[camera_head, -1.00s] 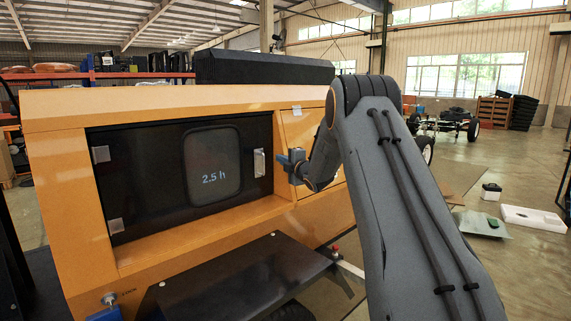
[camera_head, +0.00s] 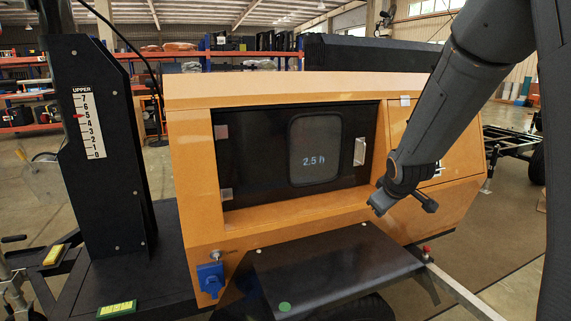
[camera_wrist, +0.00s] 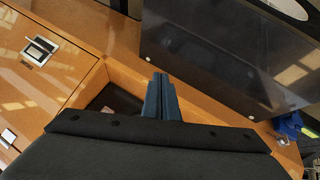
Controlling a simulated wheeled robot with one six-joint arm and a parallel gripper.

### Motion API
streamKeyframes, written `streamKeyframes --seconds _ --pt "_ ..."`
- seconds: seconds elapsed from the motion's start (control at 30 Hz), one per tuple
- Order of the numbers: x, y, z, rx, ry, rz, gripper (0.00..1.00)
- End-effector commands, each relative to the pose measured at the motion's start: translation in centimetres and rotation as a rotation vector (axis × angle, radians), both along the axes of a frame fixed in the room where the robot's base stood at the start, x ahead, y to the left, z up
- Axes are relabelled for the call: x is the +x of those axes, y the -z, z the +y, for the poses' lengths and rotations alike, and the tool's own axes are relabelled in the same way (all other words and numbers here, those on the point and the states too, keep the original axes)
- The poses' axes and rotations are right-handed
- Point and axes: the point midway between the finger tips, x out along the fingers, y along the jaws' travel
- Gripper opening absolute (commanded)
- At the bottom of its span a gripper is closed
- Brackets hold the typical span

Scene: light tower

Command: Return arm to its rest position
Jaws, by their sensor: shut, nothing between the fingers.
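My arm comes in from the upper right in the head view and bends down in front of the orange cabinet (camera_head: 195,190). My gripper (camera_wrist: 161,80) shows in the wrist view as two blue fingers pressed together, with nothing between them. In the head view the hand end hangs in front of the cabinet's right part, above the right side of the black shelf (camera_head: 335,268). The gripper appears apart from the cabinet and the shelf. The cabinet's black door (camera_head: 255,165) is shut, with a window reading "2.5 h" and a silver handle (camera_head: 360,151).
A black column (camera_head: 95,150) with an "UPPER" scale stands at the left. A blue fitting (camera_head: 210,278) hangs at the cabinet's lower left. A red knob (camera_head: 427,250) sits on a rail right of the shelf.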

Motion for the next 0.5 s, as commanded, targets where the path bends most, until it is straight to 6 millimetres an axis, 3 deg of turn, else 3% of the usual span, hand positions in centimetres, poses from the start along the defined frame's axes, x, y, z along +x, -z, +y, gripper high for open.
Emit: streamKeyframes --seconds 0.03,0.3,0.4,0.5 --pt "-3.5 0.1 1.2 0.043 0.052 0.066 0.00" --pt "-21.0 2.0 5.9 0.220 0.351 0.411 0.00" --pt "-26.1 2.3 7.1 0.254 0.440 0.508 0.00" --pt "-29.7 2.3 7.9 0.273 0.502 0.575 0.00"
